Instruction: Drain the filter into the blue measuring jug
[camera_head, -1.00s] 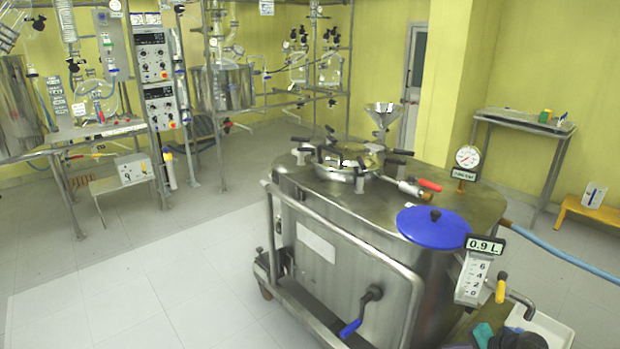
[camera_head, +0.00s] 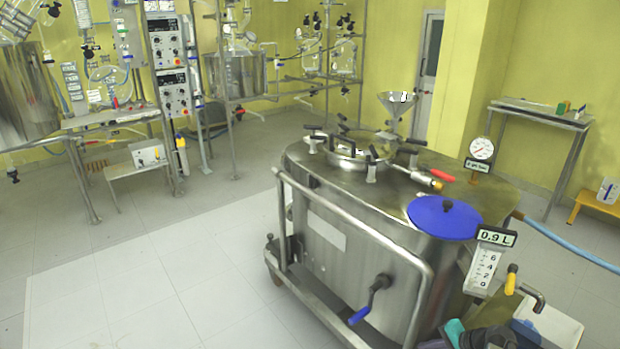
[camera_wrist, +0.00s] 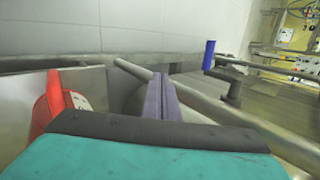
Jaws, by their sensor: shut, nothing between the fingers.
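The filter is a large steel vessel (camera_head: 350,255) on a wheeled frame, with a level gauge (camera_head: 482,270) reading 0.9 L. A drain tap with a yellow handle (camera_head: 511,281) sticks out at its right end. A white tray (camera_head: 553,330) lies below the tap. A pale blue patch (camera_head: 527,334) shows in the tray; I cannot tell whether it is the jug. My gripper (camera_wrist: 160,85) is shut and empty in the wrist view, beside the vessel's rail. In the head view, only part of my dark and teal arm end shows at the bottom edge, left of the tray.
A blue round lid (camera_head: 444,218) lies on the vessel top. A crank with a blue handle (camera_head: 359,315) juts from its front; its handle also shows in the wrist view (camera_wrist: 209,54). A red object (camera_wrist: 50,108) is left of my gripper. The floor (camera_head: 130,270) at left is clear.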

